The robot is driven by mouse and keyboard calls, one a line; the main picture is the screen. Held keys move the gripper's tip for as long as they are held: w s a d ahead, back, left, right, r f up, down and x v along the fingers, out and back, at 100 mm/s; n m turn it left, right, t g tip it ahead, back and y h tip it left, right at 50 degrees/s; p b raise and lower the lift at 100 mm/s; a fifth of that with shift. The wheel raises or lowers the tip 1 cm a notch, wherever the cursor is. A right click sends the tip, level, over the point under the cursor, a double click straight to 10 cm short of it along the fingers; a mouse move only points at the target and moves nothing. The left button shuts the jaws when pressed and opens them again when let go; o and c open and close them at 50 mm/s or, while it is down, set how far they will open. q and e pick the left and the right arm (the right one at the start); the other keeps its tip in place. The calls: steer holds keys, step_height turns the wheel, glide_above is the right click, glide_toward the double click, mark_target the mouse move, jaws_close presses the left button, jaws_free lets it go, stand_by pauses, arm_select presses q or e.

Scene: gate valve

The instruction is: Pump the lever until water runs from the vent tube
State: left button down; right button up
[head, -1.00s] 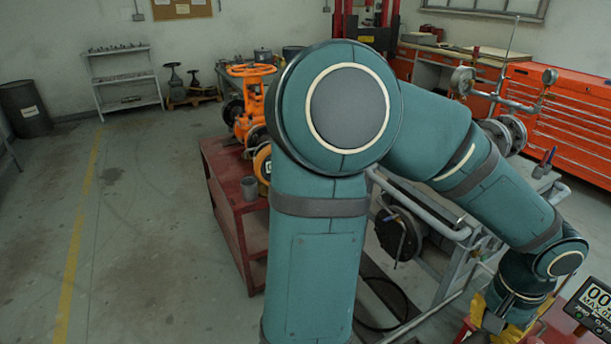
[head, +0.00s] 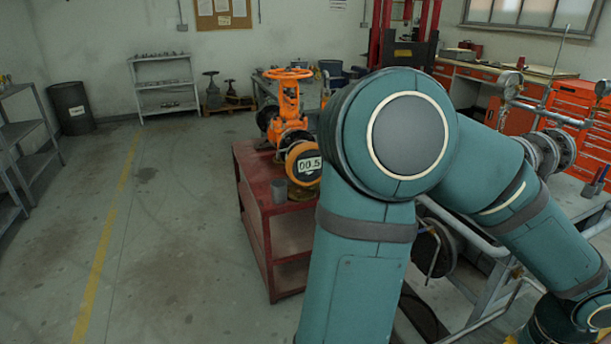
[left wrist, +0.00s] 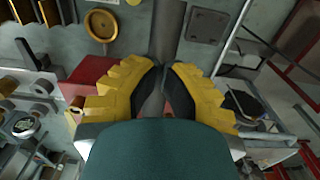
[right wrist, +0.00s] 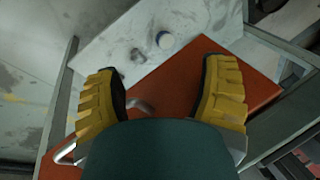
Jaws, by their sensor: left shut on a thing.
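In the left wrist view my left gripper (left wrist: 164,72) has its yellow fingers shut around a dark grey bar (left wrist: 169,32), which looks like the lever. The bar runs up from between the fingers. In the head view a large teal arm of mine fills the middle and right; its hand is mostly cut off at the bottom right. In the right wrist view my right gripper (right wrist: 158,70) is open and empty above an orange-red surface (right wrist: 185,88). I cannot make out the vent tube or any running water.
An orange gate valve (head: 287,105) with a handwheel stands on a red cart (head: 256,230). The floor at left is clear. Pipework (head: 543,155) stands at right.

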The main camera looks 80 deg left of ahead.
step_height(320, 180, up, 12)
steer(key=w+p, duration=0.1)
steer(key=p, duration=1)
steer(key=shift+w+t+p, duration=0.15)
steer(key=shift+t+p, duration=0.15)
steer(key=shift+f, duration=0.1)
